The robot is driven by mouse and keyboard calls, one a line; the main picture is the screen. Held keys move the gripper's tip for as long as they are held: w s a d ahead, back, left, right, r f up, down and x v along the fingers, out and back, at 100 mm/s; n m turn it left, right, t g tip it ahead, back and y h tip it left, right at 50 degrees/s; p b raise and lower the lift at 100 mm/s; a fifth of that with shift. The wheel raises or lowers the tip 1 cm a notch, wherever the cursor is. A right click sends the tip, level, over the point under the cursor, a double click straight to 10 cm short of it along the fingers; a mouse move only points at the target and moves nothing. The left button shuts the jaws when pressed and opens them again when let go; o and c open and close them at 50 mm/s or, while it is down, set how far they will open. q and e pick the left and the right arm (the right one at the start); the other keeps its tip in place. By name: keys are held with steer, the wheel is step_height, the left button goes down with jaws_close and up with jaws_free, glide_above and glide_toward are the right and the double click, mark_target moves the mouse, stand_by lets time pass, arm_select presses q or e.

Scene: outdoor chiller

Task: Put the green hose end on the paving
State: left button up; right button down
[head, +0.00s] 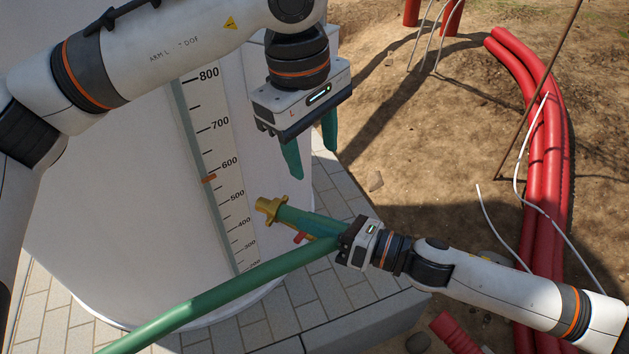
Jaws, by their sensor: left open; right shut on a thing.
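The green hose (220,290) rises from the bottom left to my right gripper. A small red part shows just below the fitting. My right gripper (312,224) comes in from the right and is shut on the hose end, which appears held above the paving (345,290). My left gripper (312,160) is open and empty, fingers pointing down, above and slightly right of the fitting. Exactly where the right fingers touch the hose is hard to tell.
The white tank (120,200) with a numbered level scale (215,140) fills the left. Paving surrounds its base, with a raised kerb edge (370,325) at lower right. Beyond lies bare soil with red corrugated pipes (550,170), thin white cables and a rusty rod.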

mark_target(299, 211)
arm_select(q)
steer(key=w+a+f+n+g+y, duration=0.1)
steer(key=w+f+n+g+y, duration=0.15)
steer(key=w+f, duration=0.2)
steer(key=shift+n, duration=0.45)
steer(key=f, duration=0.3)
steer(key=s+f, duration=0.1)
steer(key=f, duration=0.3)
steer(key=a+f, duration=0.1)
steer(key=f, duration=0.3)
steer(key=shift+s+a, duration=0.1)
steer(key=shift+s, duration=0.1)
steer(key=c, duration=0.9)
steer(key=o, duration=0.9)
steer(key=shift+r, duration=0.1)
